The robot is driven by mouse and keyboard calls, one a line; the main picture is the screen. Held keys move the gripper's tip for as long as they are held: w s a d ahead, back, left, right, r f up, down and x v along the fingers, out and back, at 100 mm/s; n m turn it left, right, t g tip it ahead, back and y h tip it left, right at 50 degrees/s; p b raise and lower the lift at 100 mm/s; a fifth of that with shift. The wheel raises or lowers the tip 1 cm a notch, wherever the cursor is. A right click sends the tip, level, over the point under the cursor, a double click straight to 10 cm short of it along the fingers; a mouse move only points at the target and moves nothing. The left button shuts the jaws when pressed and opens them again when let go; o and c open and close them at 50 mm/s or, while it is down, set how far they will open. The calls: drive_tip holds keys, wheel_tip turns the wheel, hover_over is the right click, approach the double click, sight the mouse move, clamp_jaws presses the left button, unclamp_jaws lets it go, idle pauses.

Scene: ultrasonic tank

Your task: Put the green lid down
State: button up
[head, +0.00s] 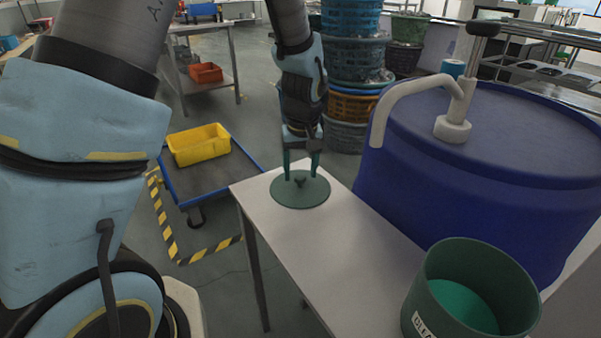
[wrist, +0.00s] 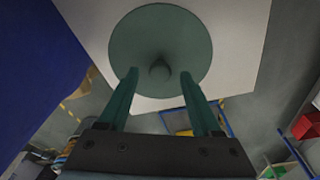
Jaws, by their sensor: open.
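The green lid (head: 314,193) is a round disc with a dark knob at its centre. It lies flat on the far end of the white table (head: 345,255). In the wrist view the lid (wrist: 140,40) rests on the white top, close to the table edge. My gripper (head: 301,173) is open just above the lid. Its two green fingers stand on either side of the knob, apart from it in the wrist view (wrist: 158,78). A green container (head: 425,290) with a partly hidden label stands open at the near end of the table.
A large blue drum (head: 415,185) with a grey pump spout (head: 400,95) stands right beside the table. A blue cart (head: 213,178) with a yellow bin (head: 199,145) is at the left. Stacked baskets (head: 353,60) stand behind. The middle of the table is clear.

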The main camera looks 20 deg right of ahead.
sight(301, 192)
wheel_tip(301, 192, up, 11)
drive_tip(key=s+b, duration=0.1)
drive_tip(key=shift+s+a, duration=0.2)
drive_tip(key=shift+s, duration=0.15)
drive_tip(key=s+a+f, duration=0.1)
drive_tip(key=a+f, duration=0.1)
drive_tip(key=a, duration=1.3)
drive_tip(key=s+a+f+n, duration=0.1)
drive_tip(key=a+f, duration=0.1)
drive_tip(key=a, duration=1.2)
drive_tip(key=shift+a, duration=0.35)
drive_tip(key=shift+r+p, duration=0.3)
drive_tip(key=shift+p, duration=0.05)
